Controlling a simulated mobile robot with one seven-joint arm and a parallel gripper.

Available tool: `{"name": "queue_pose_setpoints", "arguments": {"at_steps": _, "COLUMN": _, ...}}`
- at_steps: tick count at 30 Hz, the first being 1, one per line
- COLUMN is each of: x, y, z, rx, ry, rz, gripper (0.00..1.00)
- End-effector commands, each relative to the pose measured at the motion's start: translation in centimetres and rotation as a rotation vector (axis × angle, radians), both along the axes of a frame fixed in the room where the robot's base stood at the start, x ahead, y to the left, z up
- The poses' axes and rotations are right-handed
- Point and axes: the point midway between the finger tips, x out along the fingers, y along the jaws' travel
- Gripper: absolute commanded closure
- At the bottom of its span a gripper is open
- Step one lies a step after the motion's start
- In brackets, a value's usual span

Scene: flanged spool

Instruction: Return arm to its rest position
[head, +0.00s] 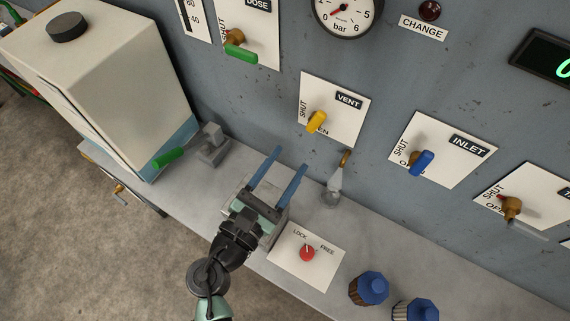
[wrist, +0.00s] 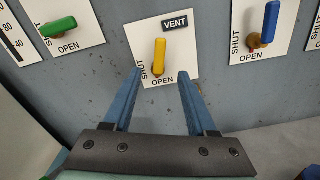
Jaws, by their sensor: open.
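My gripper (head: 279,171) is open and empty, with two blue fingers held over the grey bench and pointing at the panel. In the wrist view the fingertips (wrist: 160,73) stand apart on either side of the yellow VENT handle (wrist: 159,57), with a gap in front of them. In the head view the yellow VENT handle (head: 317,121) is up and to the right of the fingers, clear of them. My arm comes in from the bottom of the head view.
The blue INLET handle (head: 421,163) and green DOSE handle (head: 240,53) are on the panel. A clear nozzle (head: 333,190) hangs right of my fingers. The bench holds a grey block (head: 212,146), a red LOCK/FREE knob (head: 307,253) and blue-capped jars (head: 369,288). A cream tank (head: 100,80) stands left.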

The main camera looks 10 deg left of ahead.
Motion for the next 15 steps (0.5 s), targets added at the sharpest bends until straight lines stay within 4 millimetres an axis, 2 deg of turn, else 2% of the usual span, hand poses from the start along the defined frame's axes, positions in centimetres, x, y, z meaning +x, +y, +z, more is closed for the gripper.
{"name": "queue_pose_setpoints", "arguments": {"at_steps": 12, "x": 0.0, "y": 0.0, "z": 0.0, "rx": 0.000, "ry": 0.000, "rz": 0.000, "gripper": 0.43}}
{"name": "queue_pose_setpoints", "arguments": {"at_steps": 15, "x": 1.5, "y": -0.8, "z": 1.8, "rx": 0.124, "ry": -0.052, "rz": -0.017, "gripper": 0.43}}
